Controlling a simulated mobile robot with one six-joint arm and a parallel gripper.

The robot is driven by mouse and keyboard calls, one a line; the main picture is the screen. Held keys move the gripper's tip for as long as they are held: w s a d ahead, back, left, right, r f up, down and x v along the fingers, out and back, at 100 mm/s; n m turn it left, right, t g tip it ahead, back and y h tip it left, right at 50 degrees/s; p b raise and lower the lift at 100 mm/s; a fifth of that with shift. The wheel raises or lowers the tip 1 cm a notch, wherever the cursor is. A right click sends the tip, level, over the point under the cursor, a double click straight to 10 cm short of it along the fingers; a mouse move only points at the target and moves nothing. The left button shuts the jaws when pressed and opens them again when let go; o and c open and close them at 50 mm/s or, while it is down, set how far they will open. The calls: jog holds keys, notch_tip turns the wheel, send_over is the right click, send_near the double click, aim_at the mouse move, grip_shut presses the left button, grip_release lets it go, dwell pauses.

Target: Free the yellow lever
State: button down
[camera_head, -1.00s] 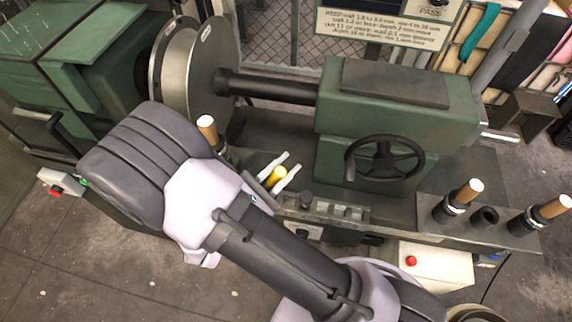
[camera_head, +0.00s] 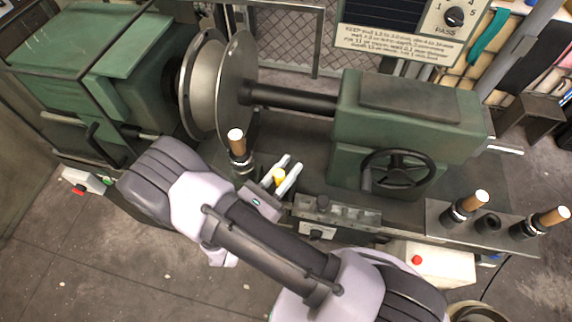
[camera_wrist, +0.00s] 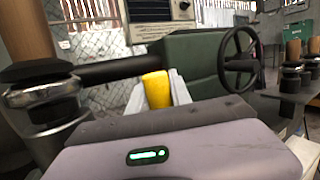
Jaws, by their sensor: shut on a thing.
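The yellow lever (camera_head: 279,177) shows as a short yellow piece between the two pale fingers of my gripper (camera_head: 285,173), beside the lathe's tool post. In the wrist view the yellow lever (camera_wrist: 156,90) stands nearly upright, with a pale finger on each side of it. My gripper is shut on it. The lower part of the lever is hidden behind my gripper's body.
A wooden-handled tool in a black holder (camera_head: 238,150) stands close left of my gripper. The round metal discs (camera_head: 236,85) are behind it. The green tailstock with its handwheel (camera_head: 398,172) is at the right. More wooden-handled tools (camera_head: 465,206) stand on the right shelf.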

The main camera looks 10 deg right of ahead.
dwell(0.4)
jog(key=c, duration=1.2)
grip_release()
jog(key=shift+o, duration=0.2)
jog(key=shift+a, duration=0.1)
jog(key=p+v, duration=0.1)
jog(key=v, duration=1.6)
